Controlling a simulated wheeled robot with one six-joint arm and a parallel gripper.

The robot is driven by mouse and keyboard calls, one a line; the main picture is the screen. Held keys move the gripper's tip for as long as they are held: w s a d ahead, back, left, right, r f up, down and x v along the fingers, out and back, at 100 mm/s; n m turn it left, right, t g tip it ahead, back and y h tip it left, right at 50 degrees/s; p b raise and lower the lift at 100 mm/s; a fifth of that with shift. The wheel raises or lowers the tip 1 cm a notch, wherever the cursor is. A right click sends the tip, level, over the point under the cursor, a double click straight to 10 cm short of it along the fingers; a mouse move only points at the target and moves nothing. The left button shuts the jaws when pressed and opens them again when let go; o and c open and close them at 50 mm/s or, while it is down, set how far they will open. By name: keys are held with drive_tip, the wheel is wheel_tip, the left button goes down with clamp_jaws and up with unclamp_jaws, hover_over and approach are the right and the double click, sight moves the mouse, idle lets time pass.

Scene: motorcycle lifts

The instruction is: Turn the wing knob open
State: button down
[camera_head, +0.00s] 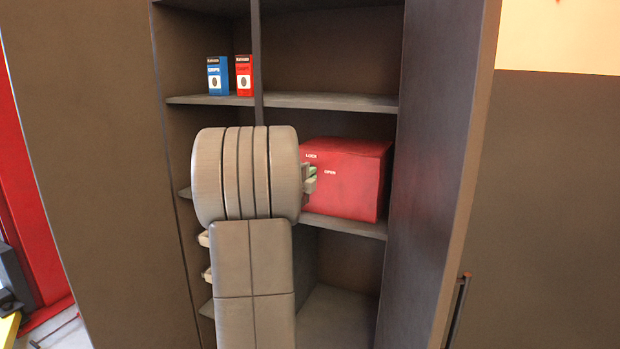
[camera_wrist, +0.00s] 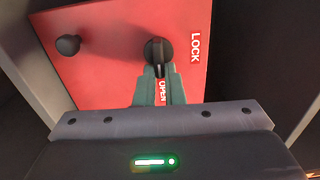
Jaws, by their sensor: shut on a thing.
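The wing knob (camera_wrist: 158,48) is black and sits on the red face of a box (camera_wrist: 110,60). Its wing runs roughly up and down in the wrist view, with its lower end toward the OPEN label (camera_wrist: 162,91). The LOCK label (camera_wrist: 195,47) is to the right of the knob. My gripper (camera_wrist: 158,73) is shut on the lower end of the wing, one greenish finger on each side. In the head view my gripper (camera_head: 310,173) is at the left part of the red box (camera_head: 350,178), and my arm hides the wing knob.
A round black knob (camera_wrist: 68,45) stands out from the same red face. The red box rests on a cabinet shelf (camera_head: 350,226) between side walls. A blue box (camera_head: 218,76) and a small red box (camera_head: 244,75) stand on the shelf above.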

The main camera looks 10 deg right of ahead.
idle(0.3)
drive_tip(key=c, duration=1.5)
unclamp_jaws()
drive_tip(key=shift+s, duration=0.1)
drive_tip(key=v, duration=1.3)
drive_tip(key=shift+s+a+b, duration=0.25)
drive_tip(key=shift+s+b, duration=0.05)
drive_tip(key=shift+b, duration=0.1)
drive_tip(key=shift+w+d, duration=0.1)
drive_tip(key=p+x, duration=0.1)
drive_tip(key=x, duration=1.2)
drive_tip(key=shift+w+d, duration=0.2)
drive_tip(key=shift+w, duration=0.1)
